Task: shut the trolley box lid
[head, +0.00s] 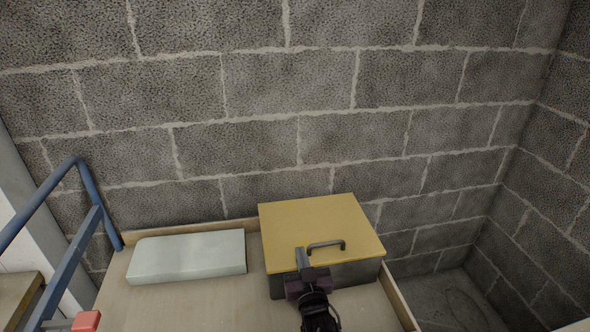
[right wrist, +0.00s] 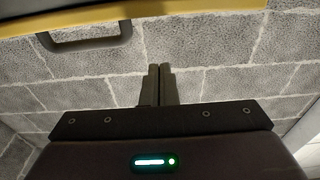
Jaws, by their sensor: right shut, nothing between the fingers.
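The trolley box (head: 350,273) is dark grey and stands on the wooden trolley top. Its yellow lid (head: 310,220) lies over it and looks flat or nearly flat; I cannot tell whether a small gap remains under it. A dark handle (head: 326,245) sits near the lid's front edge. The lid's yellow edge (right wrist: 70,18) and the handle (right wrist: 85,45) also show at upper left in the right wrist view. My right gripper (head: 302,252) is shut and empty at the lid's front edge, just left of the handle. It also shows in the right wrist view (right wrist: 159,70). My left gripper is not in view.
A pale flat block (head: 187,257) lies left of the box on the trolley top (head: 180,305). A blue tube rail (head: 70,235) stands at the left, with a red piece (head: 86,321) near its foot. A block wall (head: 270,90) closes the back. Bare floor (head: 450,300) shows at right.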

